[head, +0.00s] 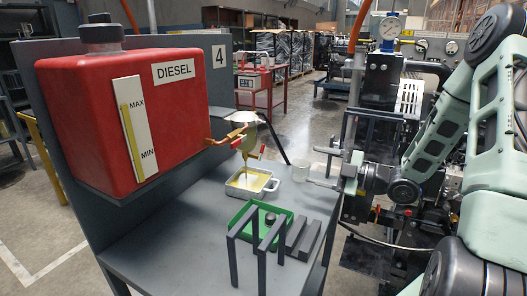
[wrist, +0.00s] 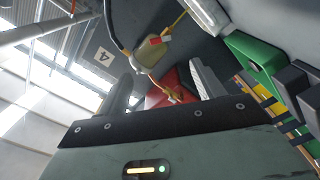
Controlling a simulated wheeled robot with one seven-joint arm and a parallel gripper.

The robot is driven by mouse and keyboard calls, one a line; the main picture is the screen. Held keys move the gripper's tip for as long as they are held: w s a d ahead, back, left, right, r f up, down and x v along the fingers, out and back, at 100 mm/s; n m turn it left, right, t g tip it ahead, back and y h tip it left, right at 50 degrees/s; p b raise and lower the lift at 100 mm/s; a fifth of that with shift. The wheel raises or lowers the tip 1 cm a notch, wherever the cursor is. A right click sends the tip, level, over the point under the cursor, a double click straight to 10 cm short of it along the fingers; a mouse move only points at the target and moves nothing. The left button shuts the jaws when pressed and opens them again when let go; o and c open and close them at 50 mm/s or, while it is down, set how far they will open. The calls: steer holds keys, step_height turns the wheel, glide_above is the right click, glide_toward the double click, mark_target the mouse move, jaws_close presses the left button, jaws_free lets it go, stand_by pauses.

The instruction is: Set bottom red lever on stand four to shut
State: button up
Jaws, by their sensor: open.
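On stand four, a red diesel tank (head: 125,115) has a brass valve with an upper red lever (head: 222,141). Below it hangs a yellowish fuel bowl (head: 247,140) with the bottom red lever (head: 262,152) at its lower end. The bowl and bottom lever (wrist: 164,40) also show in the wrist view. A yellow stream runs from the outlet into a white tray (head: 236,190). My gripper (head: 311,166) is open and empty, to the right of the bottom lever and apart from it. The tank valve shows between its fingers in the wrist view.
A green tray (head: 243,215) and dark upright brackets (head: 255,240) stand on the grey bench (head: 160,255) in front of the white tray. A number 4 panel (head: 219,57) rises behind the tank. An engine with a gauge (head: 390,28) stands at the right.

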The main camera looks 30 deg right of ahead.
steer(key=p+x, duration=0.2)
steer(key=x, duration=1.3)
steer(key=shift+w+a, duration=0.25)
steer(key=shift+w, duration=0.05)
steer(key=c, duration=1)
